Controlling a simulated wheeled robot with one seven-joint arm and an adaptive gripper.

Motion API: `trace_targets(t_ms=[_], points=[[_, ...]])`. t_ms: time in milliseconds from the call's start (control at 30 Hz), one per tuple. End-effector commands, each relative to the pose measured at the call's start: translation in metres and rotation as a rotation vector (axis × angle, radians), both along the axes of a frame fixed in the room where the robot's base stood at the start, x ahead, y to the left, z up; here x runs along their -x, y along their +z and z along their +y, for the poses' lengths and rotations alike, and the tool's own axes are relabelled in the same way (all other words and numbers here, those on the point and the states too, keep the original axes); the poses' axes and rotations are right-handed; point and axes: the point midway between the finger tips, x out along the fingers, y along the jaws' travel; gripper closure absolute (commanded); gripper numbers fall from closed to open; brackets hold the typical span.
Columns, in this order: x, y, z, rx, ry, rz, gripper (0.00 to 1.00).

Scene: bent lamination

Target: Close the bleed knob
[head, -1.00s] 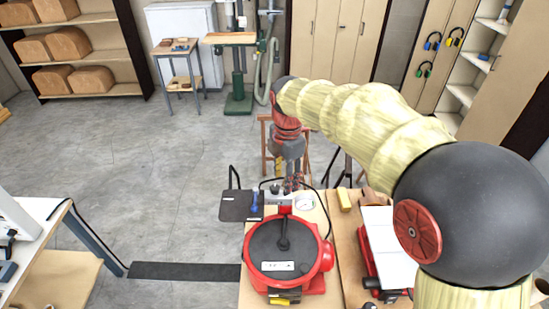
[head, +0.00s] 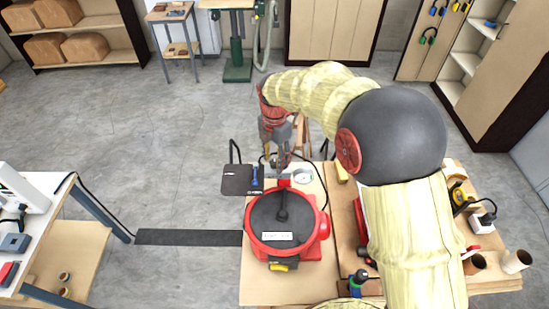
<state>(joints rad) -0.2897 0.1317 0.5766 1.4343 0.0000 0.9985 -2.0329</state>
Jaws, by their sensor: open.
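A red round press with a dark lid (head: 282,222) stands on the wooden bench (head: 262,290). At its back edge is a small red fitting (head: 284,183), with a round white gauge (head: 303,177) just right of it. I cannot make out which small part is the bleed knob; it is too small or hidden by my gripper. My gripper (head: 282,170) points down over the back of the press, close to the red fitting. It is open, and nothing shows between its fingers. Whether it touches the fitting cannot be told.
A thin black cable runs around the gauge side. A wood block (head: 341,172) and a cluttered bench lie to the right, partly behind my arm. Open floor lies left.

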Motion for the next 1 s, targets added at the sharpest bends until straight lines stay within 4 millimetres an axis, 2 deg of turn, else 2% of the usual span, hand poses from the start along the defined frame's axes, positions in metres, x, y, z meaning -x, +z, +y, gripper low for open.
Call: trace_targets(t_ms=[300, 1000], points=[[0.0002, -0.0026, -0.0001, 0.0, 0.0, 0.0, 0.57], [0.0001, -0.0022, -0.0001, 0.0, 0.0, 0.0, 0.97]])
